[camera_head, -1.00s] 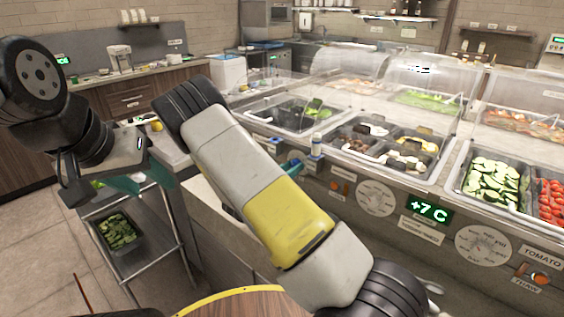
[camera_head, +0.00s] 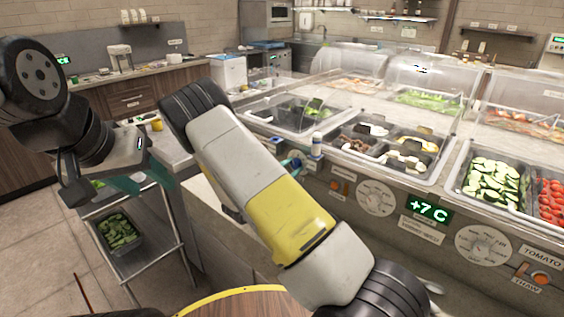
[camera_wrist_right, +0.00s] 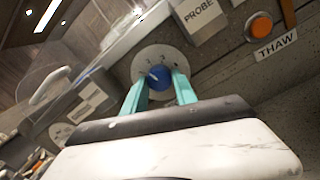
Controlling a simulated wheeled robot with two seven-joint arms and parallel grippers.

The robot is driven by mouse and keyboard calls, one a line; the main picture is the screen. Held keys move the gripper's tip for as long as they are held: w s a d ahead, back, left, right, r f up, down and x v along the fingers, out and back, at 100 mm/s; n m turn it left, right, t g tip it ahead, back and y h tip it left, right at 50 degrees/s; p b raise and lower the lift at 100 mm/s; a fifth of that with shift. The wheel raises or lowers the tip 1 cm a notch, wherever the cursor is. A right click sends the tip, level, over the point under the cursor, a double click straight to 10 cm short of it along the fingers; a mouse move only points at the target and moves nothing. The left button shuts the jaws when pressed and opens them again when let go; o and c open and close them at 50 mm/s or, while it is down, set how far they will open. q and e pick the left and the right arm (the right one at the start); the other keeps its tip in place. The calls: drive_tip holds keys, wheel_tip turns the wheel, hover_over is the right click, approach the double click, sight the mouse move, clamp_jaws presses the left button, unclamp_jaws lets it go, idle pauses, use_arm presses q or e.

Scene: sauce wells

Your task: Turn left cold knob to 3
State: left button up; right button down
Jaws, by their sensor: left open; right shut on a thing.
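The cold knob is blue with a pale mark (camera_wrist_right: 158,77) and sits on a round white dial (camera_wrist_right: 140,64) with numbers in the right wrist view. My right gripper (camera_wrist_right: 161,82) has its teal fingers on either side of this knob and is shut on it. In the head view the knob and fingertips (camera_head: 293,161) show small beyond my yellow and grey forearm, which hides most of the right hand. The knob's exact setting is too small to read. My left gripper (camera_head: 128,184) is open and empty at the left, above a metal cart.
An orange THAW button (camera_wrist_right: 260,27) is near the knob. Food pans (camera_head: 395,150) sit above.

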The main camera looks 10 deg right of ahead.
drive_tip(key=m, duration=0.5)
drive_tip(key=shift+a+m, duration=0.1)
drive_tip(key=shift+m, duration=0.3)
drive_tip(key=m, duration=0.5)
drive_tip(key=shift+h, duration=0.3)
drive_tip(key=shift+m, duration=0.3)
drive_tip(key=c, duration=1)
unclamp_jaws()
drive_tip(key=v, duration=0.7)
drive_tip(key=shift+s+a, duration=0.15)
drive_tip(key=shift+a, duration=0.25)
